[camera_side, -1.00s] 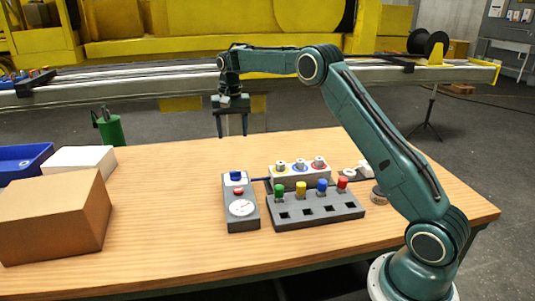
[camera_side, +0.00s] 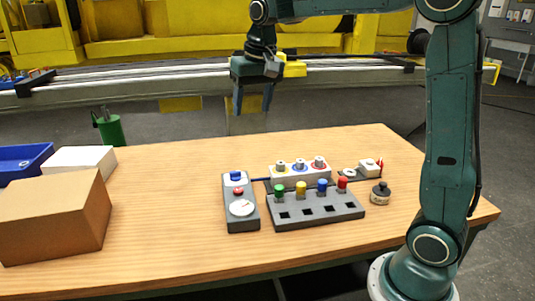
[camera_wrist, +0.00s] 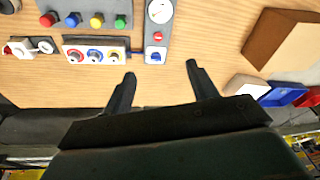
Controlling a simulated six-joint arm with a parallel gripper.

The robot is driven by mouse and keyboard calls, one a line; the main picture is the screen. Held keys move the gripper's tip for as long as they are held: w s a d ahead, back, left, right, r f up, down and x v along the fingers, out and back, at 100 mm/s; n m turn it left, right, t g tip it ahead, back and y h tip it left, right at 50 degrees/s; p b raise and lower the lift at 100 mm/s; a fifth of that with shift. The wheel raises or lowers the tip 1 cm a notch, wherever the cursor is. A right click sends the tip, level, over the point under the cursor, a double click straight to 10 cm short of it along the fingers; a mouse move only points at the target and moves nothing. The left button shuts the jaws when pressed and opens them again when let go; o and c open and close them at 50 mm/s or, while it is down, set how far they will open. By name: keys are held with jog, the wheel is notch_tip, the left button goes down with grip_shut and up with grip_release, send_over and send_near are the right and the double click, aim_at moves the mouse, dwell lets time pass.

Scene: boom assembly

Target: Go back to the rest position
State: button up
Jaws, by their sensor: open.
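My gripper (camera_side: 253,99) hangs high above the far edge of the wooden table (camera_side: 160,190), pointing down. Its two fingers are apart, with nothing between them. In the wrist view my gripper (camera_wrist: 160,80) also shows two separate fingers over bare wood near the table edge. It touches nothing.
A grey block (camera_side: 315,211) with coloured pegs, a white block (camera_side: 287,179) with ringed fittings and a gauge box (camera_side: 240,215) stand on the table. A cardboard box (camera_side: 55,215), white box (camera_side: 80,160) and blue bin (camera_side: 22,160) are left. A yellow machine (camera_side: 150,25) stands behind.

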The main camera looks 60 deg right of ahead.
jog(key=s+a+f+n+t, duration=0.1)
jog(key=s+a, duration=0.1)
jog(key=s, duration=0.6)
jog(key=s+a+f+n+t, duration=0.1)
jog(key=s+a+f+n, duration=0.1)
jog(key=s, duration=0.6)
jog(key=s+a+f+n+t, duration=0.1)
jog(key=s+a+n, duration=0.1)
jog(key=s, duration=0.7)
jog(key=shift+a+f, duration=0.3)
jog(key=shift+a, duration=0.05)
